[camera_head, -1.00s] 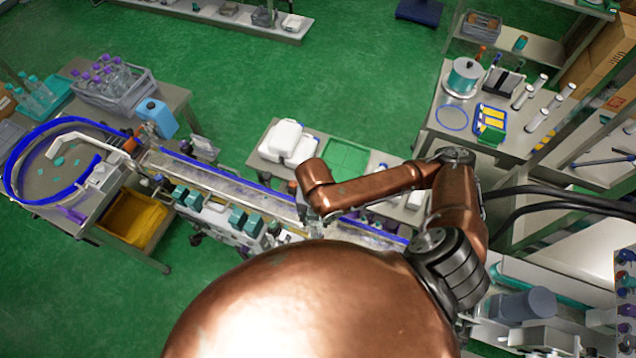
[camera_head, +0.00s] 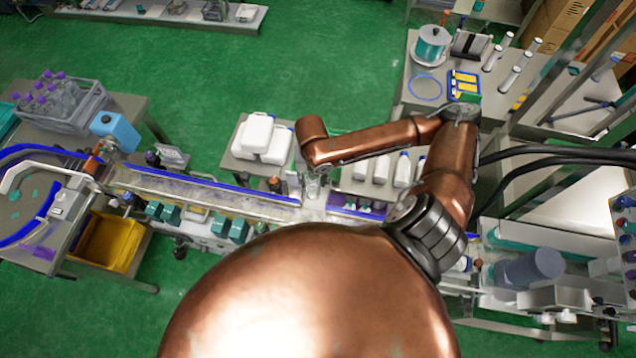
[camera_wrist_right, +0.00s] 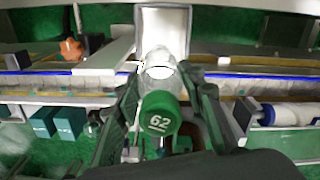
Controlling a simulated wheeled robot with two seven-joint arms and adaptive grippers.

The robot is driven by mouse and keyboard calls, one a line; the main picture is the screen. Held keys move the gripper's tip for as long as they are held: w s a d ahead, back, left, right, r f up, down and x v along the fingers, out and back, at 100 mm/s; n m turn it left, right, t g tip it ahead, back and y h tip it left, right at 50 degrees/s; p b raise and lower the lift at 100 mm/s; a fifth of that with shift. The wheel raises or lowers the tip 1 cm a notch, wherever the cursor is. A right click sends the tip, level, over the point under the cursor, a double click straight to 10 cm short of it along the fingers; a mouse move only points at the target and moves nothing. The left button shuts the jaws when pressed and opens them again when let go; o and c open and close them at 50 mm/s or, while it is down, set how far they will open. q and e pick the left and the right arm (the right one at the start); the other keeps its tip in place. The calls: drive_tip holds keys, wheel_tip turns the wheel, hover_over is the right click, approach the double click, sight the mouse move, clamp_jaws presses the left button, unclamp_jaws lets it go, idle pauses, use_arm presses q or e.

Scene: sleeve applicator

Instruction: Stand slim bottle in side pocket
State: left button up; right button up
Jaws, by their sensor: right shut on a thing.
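My right gripper (camera_wrist_right: 160,110) is shut on a bottle with a round green cap marked 62 (camera_wrist_right: 160,121) in the right wrist view. The bottle's pale, see-through body (camera_wrist_right: 159,62) shows beyond the cap, between the fingers. In the head view my right gripper (camera_head: 313,188) is over or beside the conveyor (camera_head: 215,196), and a clear piece of the bottle shows small there. Its gap above the conveyor cannot be told. The side pocket cannot be made out for certain. My left gripper is not in view.
White jugs (camera_head: 257,131) stand on a side table behind the conveyor. White bottles (camera_head: 381,167) stand right of my gripper. A grey crate (camera_head: 92,109) of purple-capped bottles is at the left. Teal boxes (camera_head: 238,229) line the conveyor's front. Green floor lies open behind.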

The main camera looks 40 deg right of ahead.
drive_tip(key=shift+w+d+f, duration=0.65)
drive_tip(key=shift+w+f, duration=0.25)
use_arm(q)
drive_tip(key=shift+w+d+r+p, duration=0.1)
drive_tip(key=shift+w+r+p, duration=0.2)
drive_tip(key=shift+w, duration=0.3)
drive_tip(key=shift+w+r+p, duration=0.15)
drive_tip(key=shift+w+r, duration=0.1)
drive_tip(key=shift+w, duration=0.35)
use_arm(e)
drive_tip(key=f, duration=0.2)
drive_tip(key=d+f, duration=0.1)
drive_tip(key=f, duration=0.2)
drive_tip(key=shift+d, duration=0.2)
drive_tip(key=o, duration=1)
drive_tip(key=shift+c, duration=0.2)
drive_tip(key=shift+o, duration=0.7)
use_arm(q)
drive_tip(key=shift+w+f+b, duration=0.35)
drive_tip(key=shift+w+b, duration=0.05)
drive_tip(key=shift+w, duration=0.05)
use_arm(e)
wheel_tip(320, 180, up, 12)
drive_tip(key=shift+r, duration=0.1)
